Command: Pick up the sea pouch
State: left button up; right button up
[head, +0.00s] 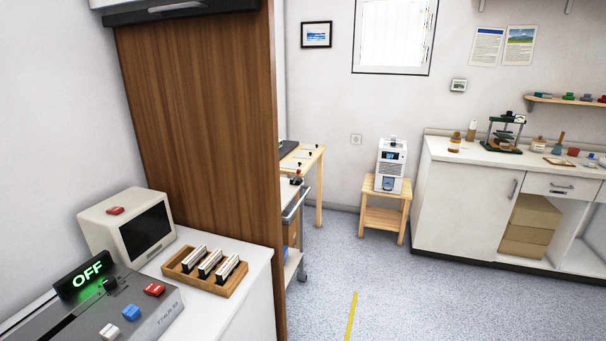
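I cannot make out a sea pouch in the head view. A framed print (316,34) with a blue, sea-like picture hangs on the back wall, left of the window. Small items lie on the right-hand counter, too small to tell whether a pouch is among them. Neither of my grippers shows in this view.
A white counter (213,300) at the front left bears a wooden tray (183,275), a monitor (131,228) and an OFF sign (86,274). A wooden partition (205,130) hides part of a trolley (300,205). A white cabinet (459,210) stands right. The middle floor (420,300) is clear.

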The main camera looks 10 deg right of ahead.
aim_at(300, 155)
jog(key=i+l+z, duration=0.4)
jog(key=i, duration=0.35)
jog(key=i+z, duration=0.4)
jog(key=i, duration=0.3)
jog(key=i+u, duration=0.15)
jog(key=i, duration=0.4)
jog(key=i+l+u, duration=0.15)
jog(key=i, duration=0.4)
jog(key=i+l+u, duration=0.1)
jog(key=i+l, duration=0.15)
jog(key=i, duration=0.3)
jog(key=i+l+u, duration=0.2)
jog(key=i+u, duration=0.15)
jog(key=i+l+u, duration=0.75)
jog(key=i+l, duration=0.05)
